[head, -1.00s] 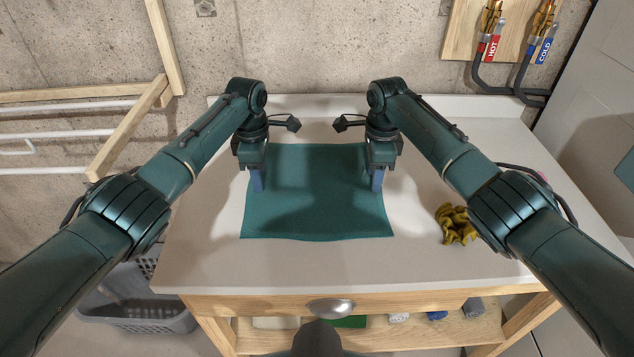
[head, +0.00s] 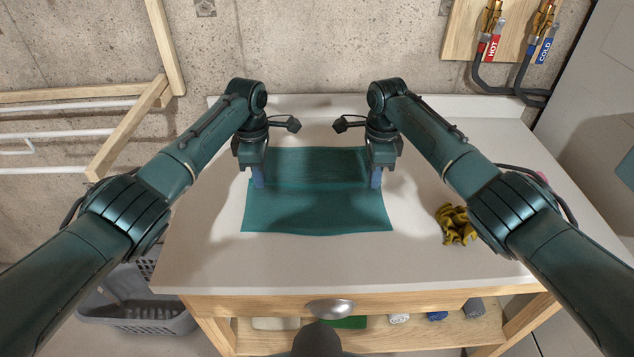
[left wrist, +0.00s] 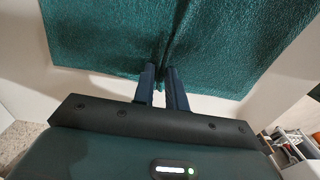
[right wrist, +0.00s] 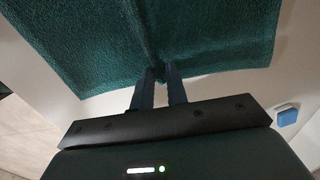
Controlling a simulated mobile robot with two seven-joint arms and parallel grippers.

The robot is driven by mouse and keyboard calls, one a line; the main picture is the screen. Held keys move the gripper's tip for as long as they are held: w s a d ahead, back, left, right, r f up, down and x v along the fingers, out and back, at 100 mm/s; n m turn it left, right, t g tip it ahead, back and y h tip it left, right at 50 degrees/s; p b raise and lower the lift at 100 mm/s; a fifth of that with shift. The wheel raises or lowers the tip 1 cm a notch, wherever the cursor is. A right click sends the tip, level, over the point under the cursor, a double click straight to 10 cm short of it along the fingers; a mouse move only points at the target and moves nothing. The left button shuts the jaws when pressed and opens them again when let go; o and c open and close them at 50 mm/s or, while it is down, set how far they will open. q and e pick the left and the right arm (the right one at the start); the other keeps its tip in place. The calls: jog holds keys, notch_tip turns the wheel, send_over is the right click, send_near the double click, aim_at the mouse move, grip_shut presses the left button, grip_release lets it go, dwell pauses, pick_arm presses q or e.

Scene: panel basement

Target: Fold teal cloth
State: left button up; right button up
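The teal cloth (head: 316,212) lies on the white tabletop, with a straight ridge running across it between my two grippers. My left gripper (head: 258,180) is at its left edge and my right gripper (head: 376,180) at its right edge. In the left wrist view, the left fingers (left wrist: 163,75) are closed with a pinched fold of cloth (left wrist: 90,35) between them. In the right wrist view, the right fingers (right wrist: 155,75) likewise pinch a fold of the cloth (right wrist: 80,45). The part of the cloth behind the ridge shows as a separate band.
A crumpled mustard-yellow cloth (head: 456,225) lies on the right of the white table (head: 220,262). A grey basket (head: 140,318) stands on the floor at left. A wooden rack (head: 130,130) is left of the table. The tabletop in front of the cloth is clear.

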pick_arm(q)
jog(key=shift+f, duration=0.1)
grip_shut()
pick_arm(e)
jog(key=shift+f, duration=0.1)
grip_shut()
